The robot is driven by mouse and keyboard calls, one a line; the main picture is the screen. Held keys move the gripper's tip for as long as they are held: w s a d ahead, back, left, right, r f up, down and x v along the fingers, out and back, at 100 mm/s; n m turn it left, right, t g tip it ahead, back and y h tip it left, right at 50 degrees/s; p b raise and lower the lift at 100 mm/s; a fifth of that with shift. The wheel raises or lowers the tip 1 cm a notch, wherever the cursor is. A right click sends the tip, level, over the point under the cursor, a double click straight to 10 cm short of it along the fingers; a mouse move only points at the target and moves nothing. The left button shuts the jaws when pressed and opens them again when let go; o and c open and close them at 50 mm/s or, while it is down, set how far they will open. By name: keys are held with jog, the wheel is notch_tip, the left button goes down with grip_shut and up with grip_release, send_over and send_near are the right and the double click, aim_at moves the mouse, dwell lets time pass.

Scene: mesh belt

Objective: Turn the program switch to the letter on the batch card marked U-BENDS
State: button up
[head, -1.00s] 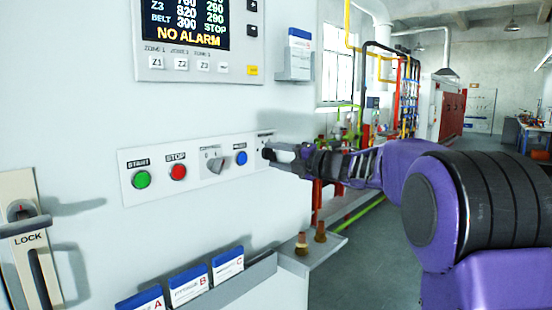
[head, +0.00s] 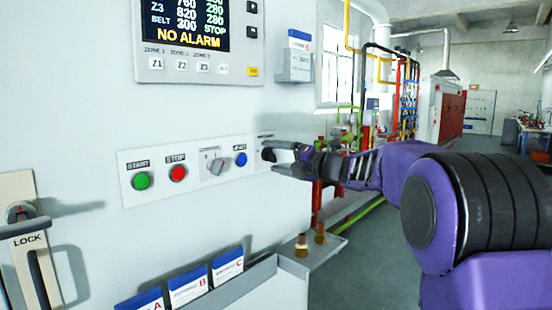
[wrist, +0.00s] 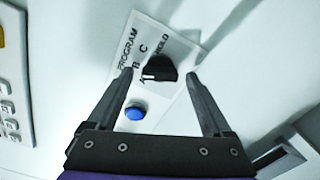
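The program switch (wrist: 160,68) is a black round knob on a white plate lettered PROGRAM, A, B, C and HOLD in the wrist view. Its white mark points toward the A side. My gripper (wrist: 159,76) is open, with one finger on each side of the knob; I cannot tell whether they touch it. In the head view my gripper (head: 270,163) is at the right end of the control panel and hides the switch. Batch cards A (head: 140,301), B (head: 188,287) and C (head: 227,267) stand in a holder below; their small print is unreadable.
A blue button (wrist: 135,112) sits close beside the switch. Left of it on the panel are a grey selector (head: 217,166), a red STOP button (head: 178,173) and a green START button (head: 141,180). A small shelf (head: 325,251) with two brass pieces juts out below my gripper.

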jog(key=v, duration=1.7)
jog(key=shift+s, duration=0.2)
jog(key=shift+d, duration=0.15)
